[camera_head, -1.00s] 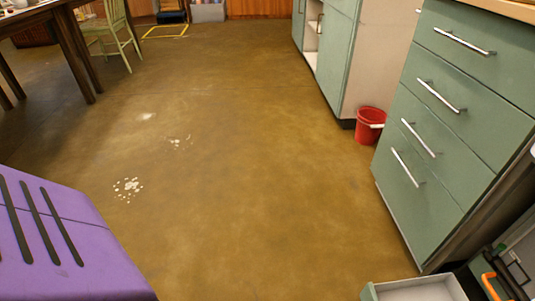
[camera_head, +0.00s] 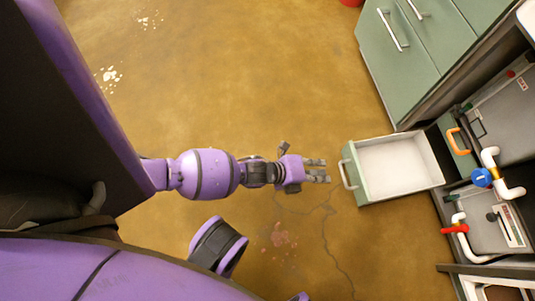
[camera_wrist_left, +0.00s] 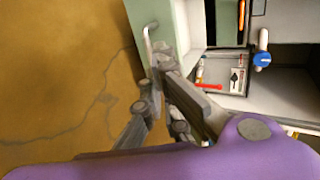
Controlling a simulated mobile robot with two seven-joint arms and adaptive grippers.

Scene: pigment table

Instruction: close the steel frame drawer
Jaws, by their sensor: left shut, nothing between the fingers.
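The steel frame drawer (camera_head: 397,167) is pulled out, with a white inside and a green front. It looks empty. Its bar handle (camera_head: 347,174) faces my left gripper (camera_head: 327,171), which is shut and empty just left of the handle, with a small gap in the head view. In the left wrist view the handle (camera_wrist_left: 151,42) is just beyond the tips of my left gripper (camera_wrist_left: 160,75), and contact cannot be told there. Part of the drawer (camera_wrist_left: 190,20) shows at the top. My right gripper is not in view.
A green cabinet with drawers (camera_head: 405,65) stands behind the open drawer. At right, an open bay holds white pipes (camera_head: 510,191), a blue valve (camera_head: 481,177), a red valve (camera_head: 455,229) and an orange handle (camera_head: 458,141). The brown floor (camera_head: 240,90) left of the drawer is clear.

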